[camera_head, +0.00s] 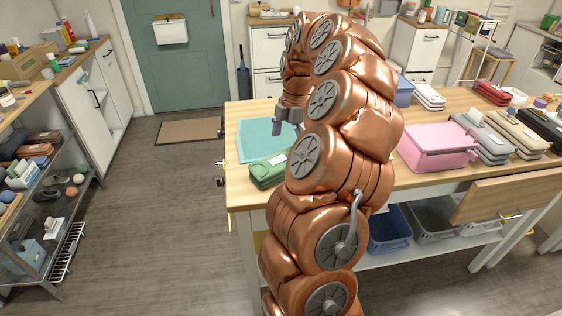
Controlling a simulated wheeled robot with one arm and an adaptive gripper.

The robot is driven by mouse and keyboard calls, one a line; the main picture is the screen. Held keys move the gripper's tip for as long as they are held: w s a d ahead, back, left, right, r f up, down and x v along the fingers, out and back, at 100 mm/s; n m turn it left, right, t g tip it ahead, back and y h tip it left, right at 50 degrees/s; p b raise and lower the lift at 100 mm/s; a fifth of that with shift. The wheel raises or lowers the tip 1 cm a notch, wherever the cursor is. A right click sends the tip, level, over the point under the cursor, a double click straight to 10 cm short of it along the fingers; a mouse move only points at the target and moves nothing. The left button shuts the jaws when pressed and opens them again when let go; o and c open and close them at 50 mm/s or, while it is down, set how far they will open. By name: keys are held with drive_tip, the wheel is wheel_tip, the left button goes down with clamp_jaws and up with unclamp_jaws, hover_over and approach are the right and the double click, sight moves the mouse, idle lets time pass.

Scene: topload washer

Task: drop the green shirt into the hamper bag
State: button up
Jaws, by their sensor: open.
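A folded green cloth bundle (265,172), likely the green shirt, lies on the wooden table's left part. It has a pale patch on top, and my copper arm hides its right end. My gripper (278,132) is partly hidden by my arm. It shows small over the table, just beyond the green bundle and over or beside a flat teal cloth (254,133). It is open, with nothing seen held in it. I cannot make out a hamper bag.
A pink bin (437,155) and several folded cloth stacks (488,143) fill the table's right side. A blue bin (388,232) sits on the shelf below. A metal shelf rack (50,190) stands at left. The grey floor between is clear.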

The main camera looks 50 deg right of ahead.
sight(281, 158)
drive_tip(key=shift+w+a+f+p, duration=0.15)
drive_tip(key=shift+a+f+p, duration=0.25)
drive_tip(key=shift+f, duration=0.75)
drive_tip(key=shift+w+a+f+p, duration=0.15)
drive_tip(key=shift+f+p, duration=0.3)
drive_tip(key=shift+f, duration=0.7)
drive_tip(key=shift+w+a+f+p, duration=0.1)
drive_tip(key=shift+a+f+p, duration=0.3)
drive_tip(key=shift+f, duration=0.75)
drive_tip(key=shift+c, duration=0.3)
drive_tip(key=c, duration=1.4)
drive_tip(key=shift+d+r, duration=0.1)
drive_tip(key=shift+r, duration=0.1)
drive_tip(key=shift+w+r+b, duration=0.1)
drive_tip(key=shift+r+b, duration=0.75)
drive_tip(key=shift+r, duration=0.7)
drive_tip(key=s+a+b, duration=0.1)
drive_tip(key=s+a, duration=0.1)
drive_tip(key=a, duration=0.2)
drive_tip(key=s+a+r+b, duration=0.1)
drive_tip(key=s+a+b, duration=0.1)
drive_tip(key=a, duration=0.3)
drive_tip(key=s+a+b, duration=0.1)
drive_tip(key=s+a, duration=0.3)
drive_tip(key=a, duration=0.1)
drive_tip(key=shift+r, duration=0.3)
